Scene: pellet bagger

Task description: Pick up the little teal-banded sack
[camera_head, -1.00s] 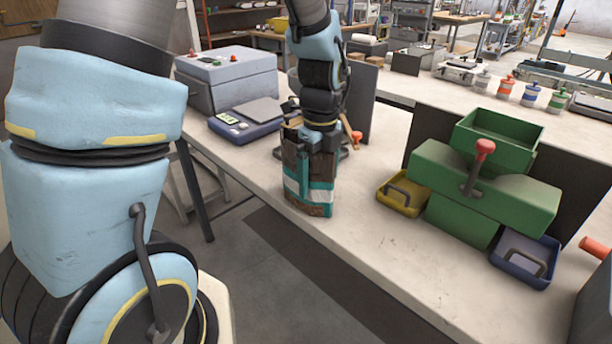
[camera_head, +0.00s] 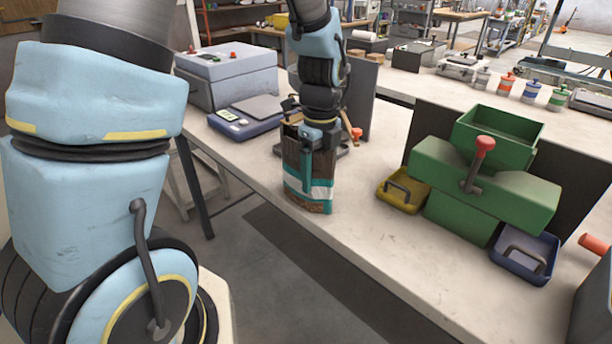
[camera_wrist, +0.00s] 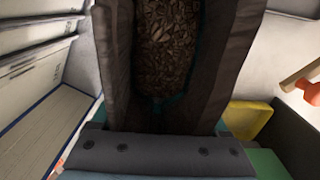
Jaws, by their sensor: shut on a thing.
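The little sack (camera_head: 293,160) is brown, with teal and white bands around its lower part. It stands upright near the left edge of the workbench, below my arm. My gripper (camera_head: 308,168) points down and is shut on the sack, one finger lying along its near side. In the wrist view the sack's open mouth shows brown pellets (camera_wrist: 166,45) between dark walls. I cannot tell whether the sack's base touches the bench. Its far side is hidden.
A blue scale (camera_head: 245,118) and a grey box machine (camera_head: 228,80) stand behind on the bench (camera_head: 365,265). To the right are a yellow tray (camera_head: 402,199), a green machine (camera_head: 480,190) with a red-knobbed lever, and a blue tray (camera_head: 525,262). A dark upright panel stands behind the sack.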

